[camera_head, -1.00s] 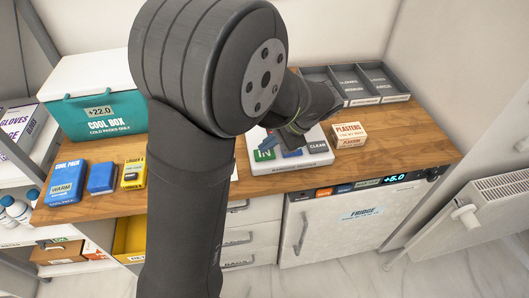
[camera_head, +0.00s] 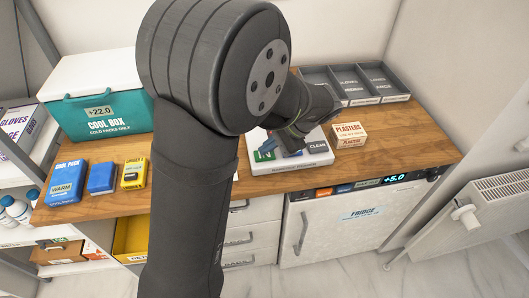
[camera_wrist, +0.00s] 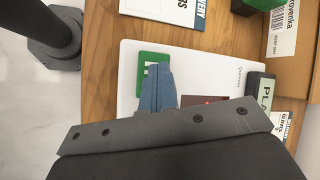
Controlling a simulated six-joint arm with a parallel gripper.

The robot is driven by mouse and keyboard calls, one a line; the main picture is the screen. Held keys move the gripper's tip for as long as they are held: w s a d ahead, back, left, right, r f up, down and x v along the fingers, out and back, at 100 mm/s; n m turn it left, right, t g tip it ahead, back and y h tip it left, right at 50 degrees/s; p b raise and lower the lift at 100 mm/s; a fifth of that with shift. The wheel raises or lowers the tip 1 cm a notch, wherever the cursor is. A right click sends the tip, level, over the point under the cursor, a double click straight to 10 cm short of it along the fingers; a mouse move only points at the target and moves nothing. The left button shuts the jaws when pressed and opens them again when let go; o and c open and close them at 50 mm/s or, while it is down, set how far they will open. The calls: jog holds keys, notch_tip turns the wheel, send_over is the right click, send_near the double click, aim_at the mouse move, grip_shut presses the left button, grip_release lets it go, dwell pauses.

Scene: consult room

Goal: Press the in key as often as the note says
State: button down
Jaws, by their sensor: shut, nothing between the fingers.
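A white counter panel (camera_head: 318,158) lies on the wooden worktop. In the wrist view the green key (camera_wrist: 148,60) shows beside a dark red key (camera_wrist: 200,99). A key marked CLEAR (camera_head: 317,147) lies to the right in the head view. My gripper (camera_wrist: 160,68) is shut and empty; its blue fingertips overlap the green key in the wrist view. I cannot tell whether they touch it. I cannot make out a readable note with a number.
A plasters box (camera_head: 349,135) stands right of the panel, with grey trays (camera_head: 343,84) behind. A teal cool box (camera_head: 104,118), blue packs (camera_head: 66,183) and a yellow box (camera_head: 134,173) are at the left. A fridge (camera_head: 350,225) is below the worktop.

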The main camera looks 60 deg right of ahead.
aim_at(267, 154)
jog(key=shift+r, duration=0.9)
jog(key=shift+r, duration=2.5)
notch_tip(267, 154, up, 4)
jog(key=shift+f, duration=0.1)
